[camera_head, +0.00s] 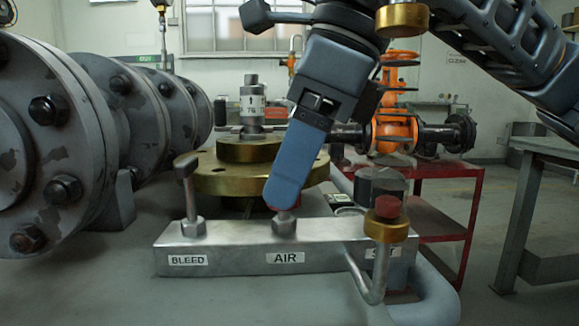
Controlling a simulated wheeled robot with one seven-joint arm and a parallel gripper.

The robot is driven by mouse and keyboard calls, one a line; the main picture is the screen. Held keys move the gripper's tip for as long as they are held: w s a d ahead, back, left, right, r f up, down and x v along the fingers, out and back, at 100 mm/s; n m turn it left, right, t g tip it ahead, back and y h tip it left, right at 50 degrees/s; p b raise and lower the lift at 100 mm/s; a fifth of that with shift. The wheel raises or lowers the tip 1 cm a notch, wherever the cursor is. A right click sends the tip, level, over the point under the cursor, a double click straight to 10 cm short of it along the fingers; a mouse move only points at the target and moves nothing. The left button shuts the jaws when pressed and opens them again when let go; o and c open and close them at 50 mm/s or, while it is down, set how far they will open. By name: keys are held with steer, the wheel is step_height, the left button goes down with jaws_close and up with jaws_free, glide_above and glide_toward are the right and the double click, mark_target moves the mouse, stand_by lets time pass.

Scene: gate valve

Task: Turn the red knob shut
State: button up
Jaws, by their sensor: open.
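The red knob (283,214) sits on a metal stem above the AIR label on a grey metal manifold block (225,262). Only a small red part of it shows at the bottom of my gripper; the rest is hidden. My gripper (287,192) points down at the knob from above, with its blue finger overlapping the knob in this view. Its fingers line up, so only one shows clearly. The gripper is open. I cannot tell whether a finger touches the knob.
A brass fitting (386,228) with a red top ends a bent pipe at the right. A brass flange (225,178) is behind. Large grey flanged pipes (75,140) fill the left. A red cart (435,222) carries an orange valve.

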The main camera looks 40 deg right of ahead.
steer(key=p+v, duration=0.2)
steer(key=v, duration=0.5)
steer(key=shift+d, duration=0.1)
stand_by(0.4)
